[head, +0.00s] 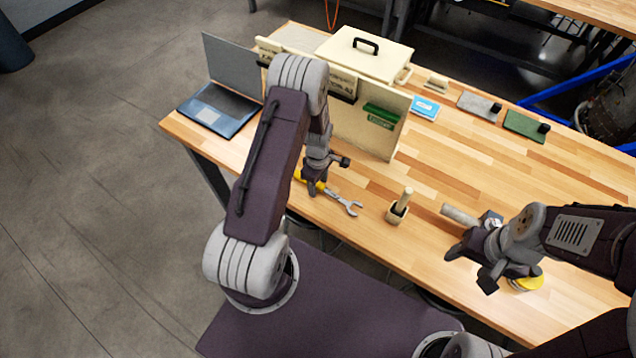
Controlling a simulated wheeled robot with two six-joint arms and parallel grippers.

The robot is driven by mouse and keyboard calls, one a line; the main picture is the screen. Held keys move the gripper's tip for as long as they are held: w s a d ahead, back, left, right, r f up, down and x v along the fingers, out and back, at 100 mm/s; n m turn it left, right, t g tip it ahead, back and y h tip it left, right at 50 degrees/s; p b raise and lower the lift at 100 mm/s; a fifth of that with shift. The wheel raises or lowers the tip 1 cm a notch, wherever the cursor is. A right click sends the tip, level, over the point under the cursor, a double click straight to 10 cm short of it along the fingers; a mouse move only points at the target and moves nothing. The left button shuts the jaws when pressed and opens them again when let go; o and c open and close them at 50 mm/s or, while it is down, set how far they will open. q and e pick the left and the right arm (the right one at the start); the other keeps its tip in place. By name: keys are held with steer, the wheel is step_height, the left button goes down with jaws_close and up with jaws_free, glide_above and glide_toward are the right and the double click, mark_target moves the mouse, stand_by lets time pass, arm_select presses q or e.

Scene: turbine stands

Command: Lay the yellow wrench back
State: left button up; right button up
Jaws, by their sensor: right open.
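The yellow wrench (346,203) is near the front edge of the wooden table, left of centre. Its yellow handle points up-left and its grey open jaw points right. My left gripper (327,176) is at the handle, and one dark finger covers part of it. Whether the fingers grip the handle, and whether the wrench touches the table, I cannot tell. My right gripper (471,268) is open over the front right of the table, with nothing seen between its fingers.
A small wooden holder with a peg (397,212) stands right of the wrench. A grey cylinder (459,214) and a yellow round object (526,284) are near my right gripper. An upright beige panel (365,120), a laptop (220,105) and a lidded box (365,55) stand behind.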

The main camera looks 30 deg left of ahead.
mark_target(318, 184)
arm_select(q)
steer(key=shift+o, duration=0.9)
step_height(318, 184, up, 7)
steer(key=p, duration=0.5)
steer(key=shift+r+p, duration=0.1)
steer(key=shift+p, duration=0.25)
